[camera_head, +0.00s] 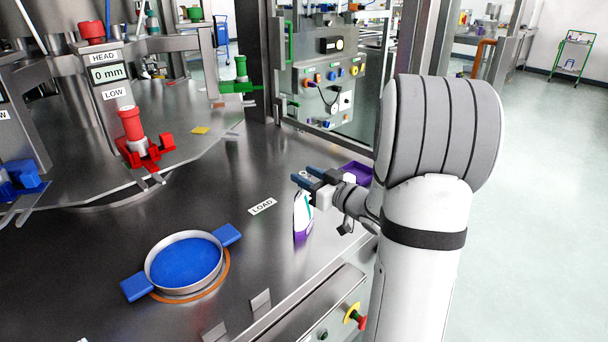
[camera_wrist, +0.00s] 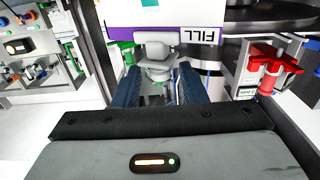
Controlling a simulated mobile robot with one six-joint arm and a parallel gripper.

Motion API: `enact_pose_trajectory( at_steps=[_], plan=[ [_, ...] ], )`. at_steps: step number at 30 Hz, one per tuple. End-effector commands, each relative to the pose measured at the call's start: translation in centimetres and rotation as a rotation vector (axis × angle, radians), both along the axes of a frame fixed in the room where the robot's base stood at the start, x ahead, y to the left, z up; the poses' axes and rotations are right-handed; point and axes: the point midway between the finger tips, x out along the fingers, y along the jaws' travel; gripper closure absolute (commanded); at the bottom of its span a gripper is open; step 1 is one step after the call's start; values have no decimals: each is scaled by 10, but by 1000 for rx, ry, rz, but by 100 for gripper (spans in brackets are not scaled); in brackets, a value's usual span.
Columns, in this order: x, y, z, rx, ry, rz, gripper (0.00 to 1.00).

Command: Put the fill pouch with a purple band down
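The fill pouch (camera_head: 303,215) is white with a purple band low on it. It hangs upright below my gripper (camera_head: 306,179), over the steel counter (camera_head: 245,240) beside the LOAD label (camera_head: 262,206). Whether its bottom touches the counter I cannot tell. In the wrist view the pouch (camera_wrist: 195,16) shows its purple band and FILL tag at the top. Its grey spout (camera_wrist: 157,50) sits between the two blue fingers of my gripper (camera_wrist: 160,70), which are closed around it.
A round blue-bottomed pan (camera_head: 185,262) with blue handles sits on an orange ring at the front left. A purple tray (camera_head: 357,172) lies behind my gripper. A red-capped clamp station (camera_head: 132,125) stands at the left.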

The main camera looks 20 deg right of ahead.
Motion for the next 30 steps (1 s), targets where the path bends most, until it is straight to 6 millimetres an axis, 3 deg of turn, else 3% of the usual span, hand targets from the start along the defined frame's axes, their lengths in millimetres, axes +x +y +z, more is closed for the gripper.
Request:
enact_pose_trajectory(
  at_steps=[9,16,20,23,30],
  plan=[
    [-65,-29,0,1,-1,-7,62],
    [-92,-39,0,0,-1,-3,62],
    [-94,-40,0,-15,8,-17,62],
    [-83,-40,-1,-68,43,-75,62],
    [-60,-40,-7,-251,255,-351,62]
  ],
)
